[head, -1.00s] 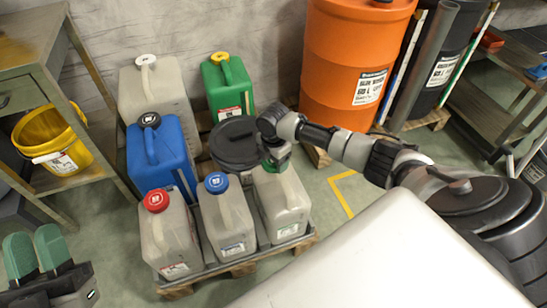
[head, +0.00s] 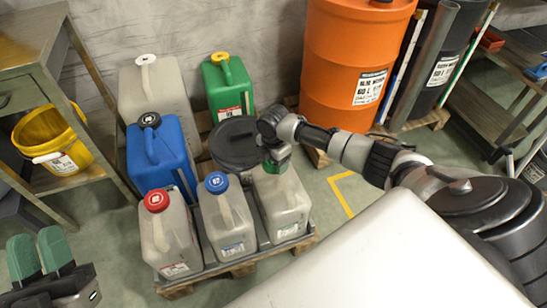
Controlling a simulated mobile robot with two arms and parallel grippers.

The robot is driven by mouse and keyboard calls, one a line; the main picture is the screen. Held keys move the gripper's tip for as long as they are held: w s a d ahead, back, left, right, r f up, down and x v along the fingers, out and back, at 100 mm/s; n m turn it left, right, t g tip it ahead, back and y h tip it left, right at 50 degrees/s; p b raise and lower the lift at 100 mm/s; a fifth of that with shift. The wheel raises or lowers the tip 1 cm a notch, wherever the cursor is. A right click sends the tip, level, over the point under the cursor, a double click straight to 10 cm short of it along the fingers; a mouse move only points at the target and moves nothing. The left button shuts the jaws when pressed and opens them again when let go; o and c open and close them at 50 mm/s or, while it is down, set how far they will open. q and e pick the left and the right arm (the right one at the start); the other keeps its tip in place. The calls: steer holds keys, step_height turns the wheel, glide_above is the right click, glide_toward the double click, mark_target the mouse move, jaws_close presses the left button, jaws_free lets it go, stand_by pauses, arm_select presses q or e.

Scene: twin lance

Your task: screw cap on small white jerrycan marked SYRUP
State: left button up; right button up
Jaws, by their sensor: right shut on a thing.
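My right gripper (head: 273,164) is at the top of a small whitish jerrycan (head: 283,203), at the front right of the pallet. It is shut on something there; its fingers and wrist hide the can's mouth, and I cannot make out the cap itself. This can stands upright and has a small label with green on it (head: 289,230), too small to read. My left gripper (head: 39,256), with green finger pads, is at the bottom left, empty, its fingers apart, far from the cans.
On the pallet (head: 240,272) stand similar whitish cans with a red cap (head: 170,238) and a blue cap (head: 228,225), a blue can (head: 160,160), a green can (head: 228,90), a larger whitish can (head: 155,88) and a dark round lid (head: 236,142). An orange drum (head: 345,70) stands behind right.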

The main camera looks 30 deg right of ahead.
steer(key=shift+f, duration=0.25)
steer(key=shift+f, duration=0.2)
stand_by(0.8)
